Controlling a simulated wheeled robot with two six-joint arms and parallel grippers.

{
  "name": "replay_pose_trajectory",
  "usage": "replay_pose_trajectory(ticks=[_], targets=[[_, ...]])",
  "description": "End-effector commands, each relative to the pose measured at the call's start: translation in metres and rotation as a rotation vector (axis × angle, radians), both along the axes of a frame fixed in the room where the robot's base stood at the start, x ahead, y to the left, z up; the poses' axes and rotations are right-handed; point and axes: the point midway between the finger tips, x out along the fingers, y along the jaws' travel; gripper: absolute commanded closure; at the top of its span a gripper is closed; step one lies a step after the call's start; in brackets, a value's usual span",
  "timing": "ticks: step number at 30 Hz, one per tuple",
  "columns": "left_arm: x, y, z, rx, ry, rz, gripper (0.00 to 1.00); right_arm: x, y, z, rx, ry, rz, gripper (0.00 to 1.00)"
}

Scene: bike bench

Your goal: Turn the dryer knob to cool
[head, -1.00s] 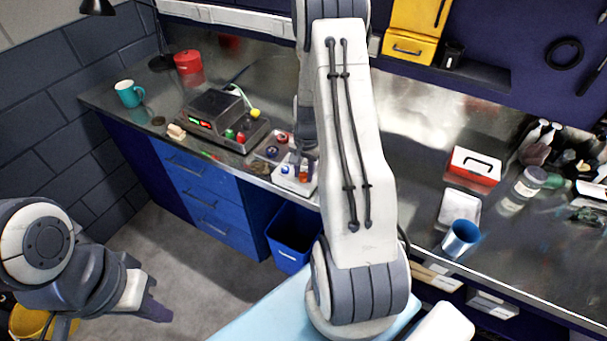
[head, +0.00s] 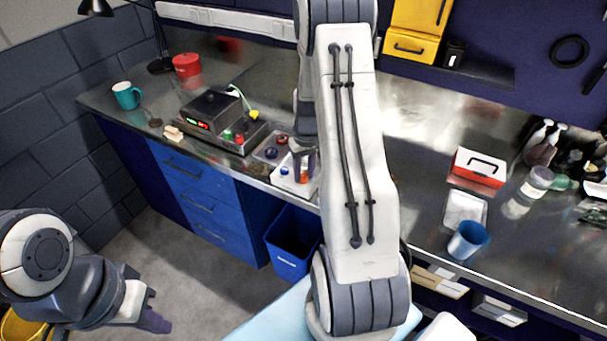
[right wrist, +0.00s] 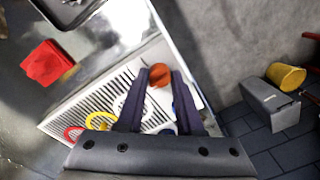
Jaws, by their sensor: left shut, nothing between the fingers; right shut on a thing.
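An orange knob (right wrist: 159,75) sits between the fingertips of my right gripper (right wrist: 158,84), which is shut on it. In the right wrist view the knob is above a white slotted panel (right wrist: 98,98) with coloured rings around it. In the head view the orange knob (head: 304,176) is on a small white unit (head: 288,184) at the bench's front edge, beside a blue knob (head: 284,170). My right gripper (head: 302,162) reaches down over it, and the arm hides part of the unit. The knob's setting is too small to read. My left gripper (head: 152,310) is shut and empty, over the floor.
A grey plate with dark knobs (head: 270,153) adjoins the white unit. A black device with a lit display (head: 212,112) stands to its left. A blue bin (head: 290,252) stands below the bench edge. A blue cup (head: 467,240) and a red box (head: 479,168) are on the right.

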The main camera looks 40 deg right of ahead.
Motion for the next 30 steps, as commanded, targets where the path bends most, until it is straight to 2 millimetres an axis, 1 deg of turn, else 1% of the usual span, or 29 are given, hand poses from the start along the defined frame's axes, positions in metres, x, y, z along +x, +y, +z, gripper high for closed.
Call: replay_pose_trajectory(ticks=[9,24,25,26,27,30], targets=[[0.0,0.0,-0.0034,0.0,0.0,0.0,1.0,0.0,-0.0014,0.0005,-0.002,-0.001,0.107,1.0],[0.0,0.0,-0.0036,0.0,0.0,0.0,1.0,0.0003,-0.0017,0.0008,-0.003,-0.002,0.125,1.0],[0.0,0.0,-0.0036,0.0,0.0,0.0,1.0,0.0004,-0.0017,0.0008,-0.003,-0.002,0.125,0.57],[0.0,0.0,-0.0036,0.0,0.0,0.0,1.0,0.0004,-0.0016,0.0008,-0.002,-0.002,0.125,0.45],[0.0,0.0,-0.0036,0.0,0.0,0.0,1.0,0.0005,-0.0014,0.0007,-0.002,-0.002,0.125,0.36],[0.0,0.0,-0.0037,0.0,0.0,0.0,1.0,0.0006,-0.0008,0.0006,-0.002,-0.002,0.125,0.36]])
